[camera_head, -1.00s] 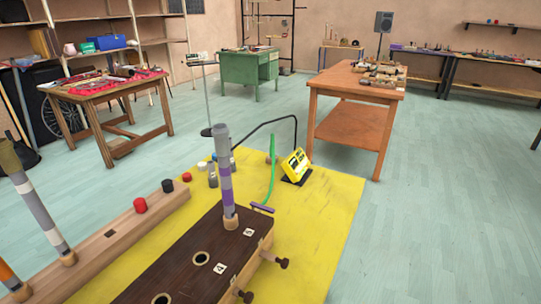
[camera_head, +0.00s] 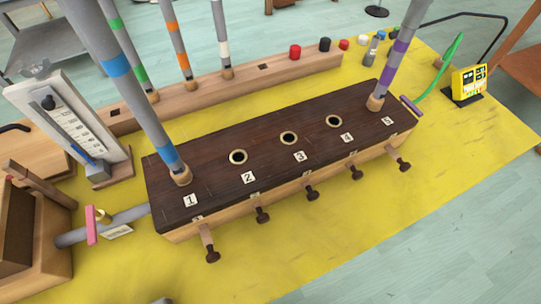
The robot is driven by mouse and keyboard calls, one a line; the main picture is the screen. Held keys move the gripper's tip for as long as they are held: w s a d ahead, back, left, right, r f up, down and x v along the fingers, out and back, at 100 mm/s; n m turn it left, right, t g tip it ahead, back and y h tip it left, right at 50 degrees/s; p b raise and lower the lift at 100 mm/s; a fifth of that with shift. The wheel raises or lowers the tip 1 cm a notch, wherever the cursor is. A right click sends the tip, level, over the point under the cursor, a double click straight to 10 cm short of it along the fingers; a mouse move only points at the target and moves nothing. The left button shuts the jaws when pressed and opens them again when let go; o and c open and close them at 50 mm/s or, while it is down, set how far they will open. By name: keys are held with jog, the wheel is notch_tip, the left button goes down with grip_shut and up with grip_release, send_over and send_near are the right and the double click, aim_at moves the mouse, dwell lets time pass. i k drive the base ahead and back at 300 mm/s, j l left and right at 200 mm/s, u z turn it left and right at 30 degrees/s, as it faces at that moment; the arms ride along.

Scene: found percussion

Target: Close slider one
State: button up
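A long dark-topped wooden box (camera_head: 215,195) lies on a yellow mat (camera_head: 340,220), with labels 1 to 5 along its top. Slider one (camera_head: 210,248) is a dark knob on a light wooden stem at the front left, below label 1 (camera_head: 191,201). Its stem shows outside the box, and it seems to stick out more than the sliders at 2 to 4. A grey pipe with blue bands (camera_head: 150,125) stands tilted in the picture at position 1. My gripper is in no view.
A pipe with a purple band (camera_head: 400,46) stands at position 5; holes 2 to 4 are empty. A grey tube (camera_head: 122,217) with a pink lever (camera_head: 92,225) meets the box's left end. A gauge board (camera_head: 75,130) stands left. The mat in front is clear.

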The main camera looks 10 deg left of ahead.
aim_at(212, 256)
jog(key=u, duration=1.05)
jog(key=k+l+u, duration=0.1)
jog(key=k+u, duration=0.6)
